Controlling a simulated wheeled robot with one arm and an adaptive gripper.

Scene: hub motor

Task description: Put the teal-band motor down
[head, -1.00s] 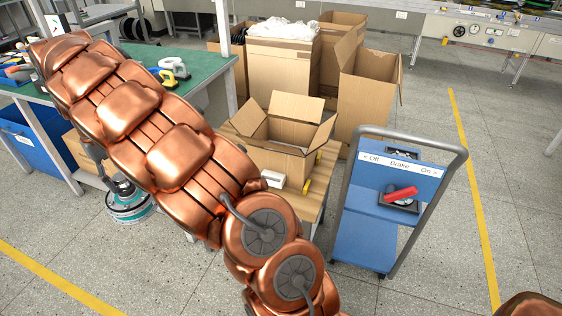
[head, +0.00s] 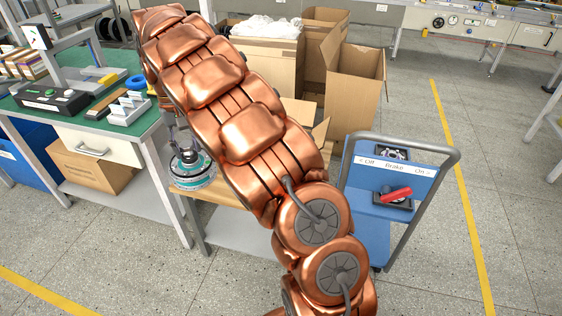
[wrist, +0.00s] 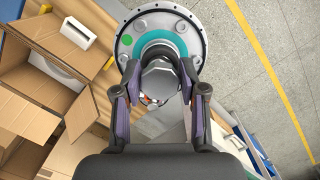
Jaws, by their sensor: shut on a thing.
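The teal-band motor (head: 192,172) is a round grey metal hub with a teal ring. In the head view it hangs beneath my gripper (head: 185,138), in front of the wooden-topped bench (head: 228,193). In the wrist view the motor (wrist: 160,22) shows its bolted rim, teal band and a green dot. My gripper's two fingers (wrist: 160,82) are shut on the motor's central part. Whether the motor's underside touches anything is hidden.
An open carton (wrist: 40,75) and a white box (wrist: 78,32) are beside the motor in the wrist view. The green-topped workbench (head: 100,122) is at left. A blue trolley (head: 365,222) stands at right. Large cartons (head: 352,95) stand behind. Open floor lies at right.

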